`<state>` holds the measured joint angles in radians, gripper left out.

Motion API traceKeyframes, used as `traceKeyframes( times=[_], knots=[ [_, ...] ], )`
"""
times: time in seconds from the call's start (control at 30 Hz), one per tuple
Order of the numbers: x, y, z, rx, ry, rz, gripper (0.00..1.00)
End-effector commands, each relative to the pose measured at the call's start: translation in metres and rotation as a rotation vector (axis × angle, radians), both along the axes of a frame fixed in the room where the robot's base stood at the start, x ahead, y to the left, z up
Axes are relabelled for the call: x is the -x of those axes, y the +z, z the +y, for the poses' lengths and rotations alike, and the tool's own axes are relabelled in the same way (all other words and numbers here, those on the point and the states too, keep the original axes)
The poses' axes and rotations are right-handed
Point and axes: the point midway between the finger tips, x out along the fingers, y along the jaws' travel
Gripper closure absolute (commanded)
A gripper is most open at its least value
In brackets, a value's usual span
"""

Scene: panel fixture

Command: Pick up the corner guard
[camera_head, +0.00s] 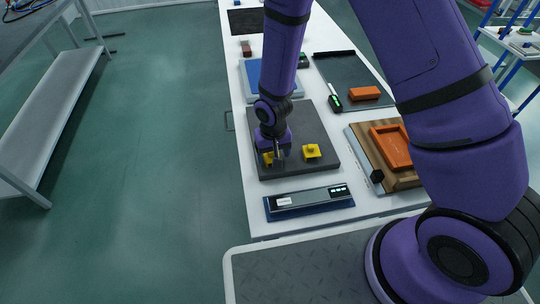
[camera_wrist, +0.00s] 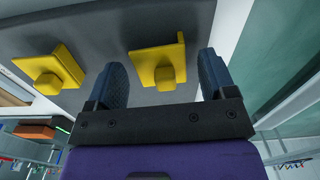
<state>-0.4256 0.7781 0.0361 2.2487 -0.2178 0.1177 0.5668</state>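Two yellow parts with raised knobs lie on the dark grey pad (camera_head: 295,113). The left yellow part (camera_head: 267,158) is partly hidden by my gripper (camera_head: 274,159) in the head view. In the wrist view, this yellow part (camera_wrist: 157,65) has a flat plate, a block-like knob and an upturned edge, like a corner guard. It lies between the two blue-grey fingers of my gripper (camera_wrist: 162,66), with gaps on both sides. My gripper is open. The other yellow part (camera_head: 312,152) lies to the right; the wrist view shows this second part (camera_wrist: 52,70) at left.
A blue-based device with a display (camera_head: 308,201) lies in front of the pad. A wooden board with an orange tray (camera_head: 394,147) is at right. A blue panel (camera_head: 256,80) and a dark mat with an orange block (camera_head: 365,93) lie behind.

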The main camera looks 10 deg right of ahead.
Motion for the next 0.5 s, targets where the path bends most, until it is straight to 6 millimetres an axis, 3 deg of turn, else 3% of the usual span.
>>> traceKeyframes(
  times=[0.03,0.2,0.5],
  knots=[
    [0.0,0.0001,0.0,0.0,0.0,0.0,0.35],
    [0.0,0.0002,0.0,0.0,0.0,0.0,0.7],
    [-0.0003,0.0009,0.0,0.0,0.0,0.0,0.7]
  ],
)
